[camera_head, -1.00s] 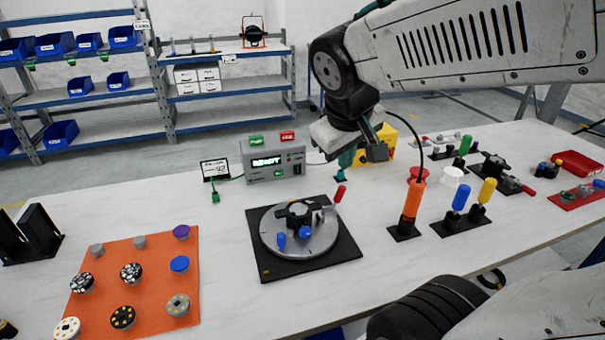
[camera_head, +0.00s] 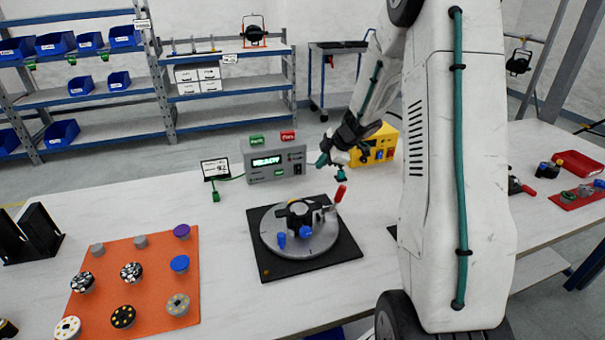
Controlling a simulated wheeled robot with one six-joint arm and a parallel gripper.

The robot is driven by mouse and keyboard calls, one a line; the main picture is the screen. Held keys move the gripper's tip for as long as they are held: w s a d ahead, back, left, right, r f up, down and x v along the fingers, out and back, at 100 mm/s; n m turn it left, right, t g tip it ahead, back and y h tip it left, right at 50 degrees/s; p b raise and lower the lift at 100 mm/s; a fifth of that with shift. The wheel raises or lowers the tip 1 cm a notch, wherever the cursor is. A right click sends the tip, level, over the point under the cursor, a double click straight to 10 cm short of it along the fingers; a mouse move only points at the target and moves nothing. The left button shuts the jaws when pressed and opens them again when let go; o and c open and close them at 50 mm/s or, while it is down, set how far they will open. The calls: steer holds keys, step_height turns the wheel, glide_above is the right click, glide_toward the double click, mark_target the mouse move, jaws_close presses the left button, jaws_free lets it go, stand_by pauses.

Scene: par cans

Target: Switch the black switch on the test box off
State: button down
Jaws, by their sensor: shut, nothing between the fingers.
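The grey test box (camera_head: 262,173) stands at the back of the table, its green display lit with what looks like READY. A small black switch (camera_head: 297,170) shows on the right part of its front. A green button (camera_head: 256,140) and a red button (camera_head: 288,136) sit on top. My gripper (camera_head: 322,163) is shut and empty, just right of the test box. Its teal fingertips point left towards the box front, with a visible gap to the switch. The exact switch position is too small to tell.
A yellow box (camera_head: 378,150) stands close behind my gripper. A black-based round fixture (camera_head: 258,225) with a red-handled clamp lies in front of the test box. An orange mat (camera_head: 150,305) with several knobs lies left. My arm hides much of the table's right side.

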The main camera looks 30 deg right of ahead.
mark_target(298, 170)
stand_by(0.3)
steer(key=x, duration=1)
steer(key=shift+f, duration=0.1)
steer(key=shift+w+d+f, duration=0.1)
steer(key=shift+w+d, duration=0.05)
steer(key=shift+w, duration=0.45)
steer(key=shift+w+d+f, duration=0.1)
steer(key=shift+w+d, duration=0.1)
steer(key=shift+w, duration=0.45)
steer(key=shift+w+d, duration=0.2)
steer(key=shift+w, duration=0.5)
steer(key=shift+w+d+f, duration=0.1)
steer(key=shift+w+f, duration=0.05)
steer(key=shift+w, duration=0.15)
